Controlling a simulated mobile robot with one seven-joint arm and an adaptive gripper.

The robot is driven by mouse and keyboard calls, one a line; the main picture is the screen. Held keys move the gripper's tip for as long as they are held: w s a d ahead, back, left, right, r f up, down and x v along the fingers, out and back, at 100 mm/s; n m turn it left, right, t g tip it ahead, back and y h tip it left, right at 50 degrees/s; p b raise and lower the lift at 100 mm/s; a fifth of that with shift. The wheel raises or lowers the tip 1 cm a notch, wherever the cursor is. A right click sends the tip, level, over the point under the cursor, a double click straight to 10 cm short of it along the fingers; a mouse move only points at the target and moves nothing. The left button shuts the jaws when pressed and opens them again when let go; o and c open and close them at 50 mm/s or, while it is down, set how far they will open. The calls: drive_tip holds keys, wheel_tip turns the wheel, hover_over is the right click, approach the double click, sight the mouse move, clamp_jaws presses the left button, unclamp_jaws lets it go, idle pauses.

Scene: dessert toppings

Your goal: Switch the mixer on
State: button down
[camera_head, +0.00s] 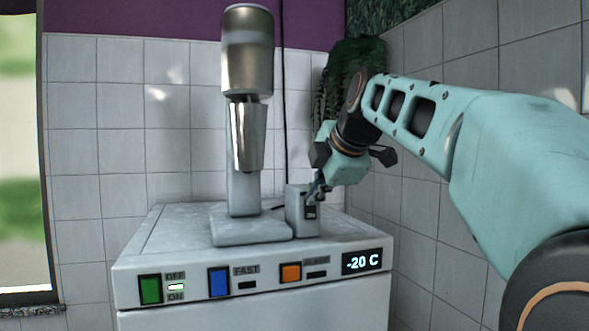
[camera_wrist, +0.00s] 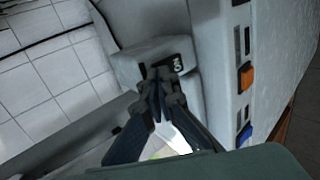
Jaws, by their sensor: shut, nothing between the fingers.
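The mixer (camera_head: 232,180) stands on top of the white freezer, with a metal motor head and a metal cup on an upright stand. Its switch box (camera_head: 297,212) stands beside the base at the right and has a dark switch on its front. In the wrist view the switch box (camera_wrist: 140,62) shows a black plate with an "ON" label. My gripper (camera_head: 314,190) is shut and empty, its tips at the front of the switch box. In the wrist view the tips of my gripper (camera_wrist: 160,72) cover part of the switch, so its position and any contact cannot be told.
The freezer (camera_head: 180,265) has a green switch (camera_head: 150,289), a blue switch (camera_head: 219,282), an orange switch (camera_head: 291,272) and a "-20 C" display (camera_head: 367,260) on its front. Tiled walls stand close behind and at the right. A dark leafy plant (camera_head: 335,75) hangs in the corner.

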wheel_tip(320, 180, up, 8)
idle(0.5)
